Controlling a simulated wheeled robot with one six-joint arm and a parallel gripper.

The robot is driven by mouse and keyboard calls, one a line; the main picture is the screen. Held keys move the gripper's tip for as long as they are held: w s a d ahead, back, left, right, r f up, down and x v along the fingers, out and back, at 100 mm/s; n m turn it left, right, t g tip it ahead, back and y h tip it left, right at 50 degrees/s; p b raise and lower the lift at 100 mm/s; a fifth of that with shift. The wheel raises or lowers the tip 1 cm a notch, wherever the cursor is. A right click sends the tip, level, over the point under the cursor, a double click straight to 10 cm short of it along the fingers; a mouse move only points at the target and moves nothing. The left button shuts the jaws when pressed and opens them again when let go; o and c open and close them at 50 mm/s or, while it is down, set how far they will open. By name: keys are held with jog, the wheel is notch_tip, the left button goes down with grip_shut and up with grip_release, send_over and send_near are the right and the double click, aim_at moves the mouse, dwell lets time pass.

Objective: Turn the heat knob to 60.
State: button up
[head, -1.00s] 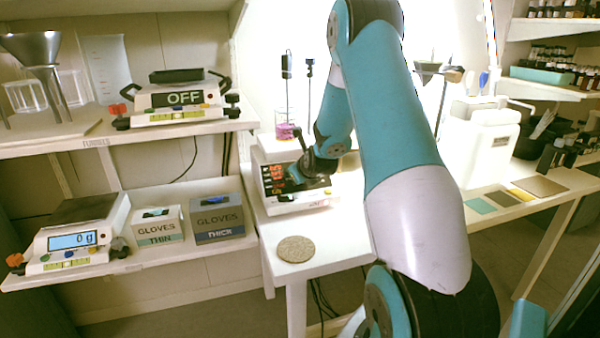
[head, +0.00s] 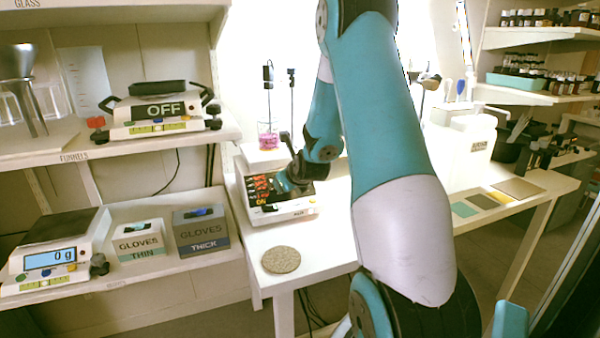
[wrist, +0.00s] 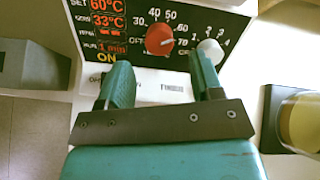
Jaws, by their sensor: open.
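The heater (head: 285,212) stands on the white bench, its dark control panel (wrist: 135,70) facing me. In the wrist view the round red heat knob (wrist: 160,39) sits inside a scale from 30 to 70, with its light mark toward the right side, near 60. The SET line of the red display (wrist: 104,5) reads 60°C, and the line below reads 33°C. A white knob (wrist: 210,51) is to its right. My gripper (wrist: 160,76) is open and empty, its fingers below the red knob and apart from it. In the head view my gripper (head: 287,183) partly hides the panel.
A beaker of pink liquid (head: 268,135) stands on top of the heater. A round cork mat (head: 281,260) lies at the bench's front left. Shelves at the left hold glove boxes (head: 201,232) and scales (head: 52,258). A white canister (head: 468,143) stands to the right.

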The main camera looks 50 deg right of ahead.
jog(key=v, duration=1.3)
jog(key=shift+p, duration=0.45)
